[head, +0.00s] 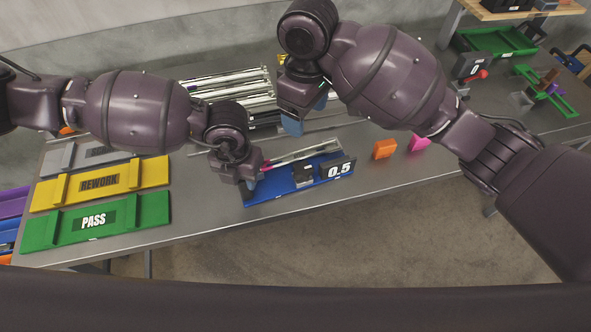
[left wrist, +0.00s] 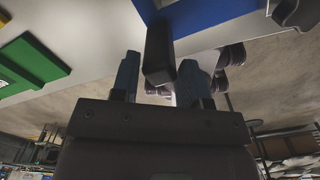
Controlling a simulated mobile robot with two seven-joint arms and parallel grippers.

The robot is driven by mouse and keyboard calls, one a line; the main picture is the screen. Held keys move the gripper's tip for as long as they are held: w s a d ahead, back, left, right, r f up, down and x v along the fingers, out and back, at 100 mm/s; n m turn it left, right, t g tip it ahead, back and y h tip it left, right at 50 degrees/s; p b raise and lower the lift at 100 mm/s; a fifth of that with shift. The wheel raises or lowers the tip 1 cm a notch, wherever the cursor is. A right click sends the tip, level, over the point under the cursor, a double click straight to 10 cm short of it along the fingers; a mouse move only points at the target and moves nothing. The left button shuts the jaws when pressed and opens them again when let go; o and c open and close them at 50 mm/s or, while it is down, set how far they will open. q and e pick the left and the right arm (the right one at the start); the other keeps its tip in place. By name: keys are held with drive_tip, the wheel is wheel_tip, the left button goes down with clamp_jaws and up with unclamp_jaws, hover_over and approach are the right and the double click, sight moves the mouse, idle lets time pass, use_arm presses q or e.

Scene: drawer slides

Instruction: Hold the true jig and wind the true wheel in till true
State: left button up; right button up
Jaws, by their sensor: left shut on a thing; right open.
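The blue jig (head: 275,195) lies near the table's front edge, with a dark display reading 0.5 (head: 341,170) at its right. A silver slide rail (head: 305,152) lies along it. My left gripper (head: 246,184) is at the jig's left end. In the left wrist view a dark handle-like block (left wrist: 159,55) stands between its fingers (left wrist: 160,82), by the jig's blue underside or edge (left wrist: 205,15). My right gripper (head: 291,125) is open above the table behind the jig, with blue fingertips showing. I cannot make out a wheel on the jig for certain.
A yellow REWORK tray (head: 150,172) and a green PASS tray (head: 150,211) lie at left. Several silver rails (head: 225,83) lie behind. An orange block (head: 384,149) and a pink piece (head: 419,142) sit right of the jig. A second dark display unit (head: 472,66) stands far right.

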idle(0.4)
drive_tip(key=n, duration=1.2)
hover_over(303, 169)
drive_tip(key=shift+h, duration=0.3)
drive_tip(key=f, duration=0.6)
drive_tip(key=d+f, duration=0.1)
drive_tip(key=f, duration=0.2)
drive_tip(key=n, duration=0.1)
drive_tip(key=a+n, duration=0.1)
drive_tip(key=shift+n, duration=0.3)
drive_tip(key=shift+f+n, duration=0.15)
drive_tip(key=shift+n, duration=0.15)
drive_tip(key=shift+f, duration=4.4)
